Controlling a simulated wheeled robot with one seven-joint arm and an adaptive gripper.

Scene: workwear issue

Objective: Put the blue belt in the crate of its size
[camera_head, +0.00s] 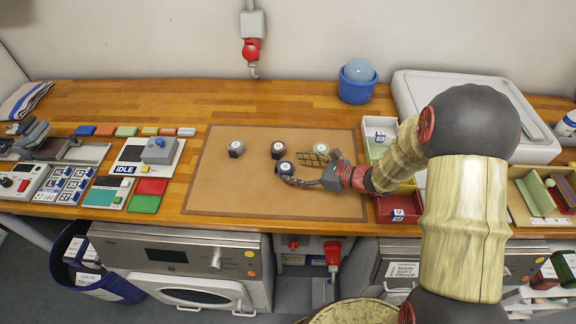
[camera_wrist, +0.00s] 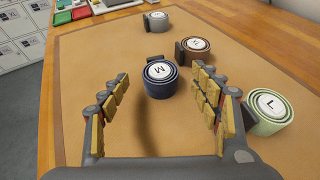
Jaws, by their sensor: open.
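The blue belt (camera_head: 284,168) is a rolled coil with a white round label on the brown mat (camera_head: 225,200). In the wrist view, the blue belt (camera_wrist: 161,88) reads M. My gripper (camera_head: 298,169) is open around the near side of the blue belt; in the wrist view, the gripper (camera_wrist: 160,92) has a finger on each side, with the belt ahead between the tips. A red crate (camera_head: 384,213) carries a label that looks like M. A pale green crate (camera_head: 368,138) stands behind it, its label letter unclear. My arm hides the space between them.
A grey belt (camera_wrist: 158,24), a brown belt (camera_wrist: 196,57) and a green belt (camera_wrist: 268,124) marked L lie coiled on the mat, the brown and green ones close to the blue one. A blue tub (camera_head: 356,90) stands behind. The mat's front is clear.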

